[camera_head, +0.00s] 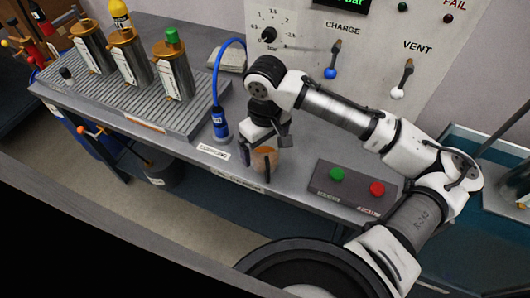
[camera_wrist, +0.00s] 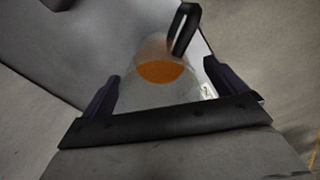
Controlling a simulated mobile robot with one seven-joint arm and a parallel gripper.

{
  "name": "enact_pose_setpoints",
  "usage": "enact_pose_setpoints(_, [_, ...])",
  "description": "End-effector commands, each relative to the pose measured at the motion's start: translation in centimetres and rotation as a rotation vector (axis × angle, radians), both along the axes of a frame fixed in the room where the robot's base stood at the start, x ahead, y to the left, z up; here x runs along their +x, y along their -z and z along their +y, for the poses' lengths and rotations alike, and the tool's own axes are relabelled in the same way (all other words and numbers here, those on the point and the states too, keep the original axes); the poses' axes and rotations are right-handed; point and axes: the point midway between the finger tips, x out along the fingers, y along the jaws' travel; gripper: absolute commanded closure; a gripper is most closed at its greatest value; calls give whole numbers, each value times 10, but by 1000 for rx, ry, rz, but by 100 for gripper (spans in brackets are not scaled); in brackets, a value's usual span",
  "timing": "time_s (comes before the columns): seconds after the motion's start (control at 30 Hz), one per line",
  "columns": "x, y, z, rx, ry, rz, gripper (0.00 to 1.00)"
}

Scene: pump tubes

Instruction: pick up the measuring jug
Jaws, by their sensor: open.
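The measuring jug (camera_head: 264,161) is a small clear vessel with orange liquid and a black handle, upright on the grey bench near its front edge. My gripper (camera_head: 263,148) is open just above and around it, pointing down. In the wrist view the jug (camera_wrist: 161,71) lies between the two dark fingers of my gripper (camera_wrist: 162,74), its black handle toward the top right. Gaps show between the fingers and the jug's sides. The gripper partly hides the jug in the head view.
A blue connector (camera_head: 220,124) on a blue hose stands left of the jug. A button box (camera_head: 349,190) with green and red buttons lies to its right. A ribbed rack (camera_head: 143,111) with three metal tubes is at the left. The control panel (camera_head: 372,70) rises behind.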

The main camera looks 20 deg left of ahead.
Motion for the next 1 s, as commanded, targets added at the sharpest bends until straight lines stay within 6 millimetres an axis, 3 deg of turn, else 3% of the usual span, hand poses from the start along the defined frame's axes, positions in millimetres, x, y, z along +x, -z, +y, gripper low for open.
enact_pose_setpoints(0.27, [0, 3, 0, 0, 0, 0, 6])
enact_pose_setpoints(0.6, [0, 2, 0, 0, 1, 0, 50])
enact_pose_setpoints(1.0, [0, -5, 0, 1, 0, 0, 52])
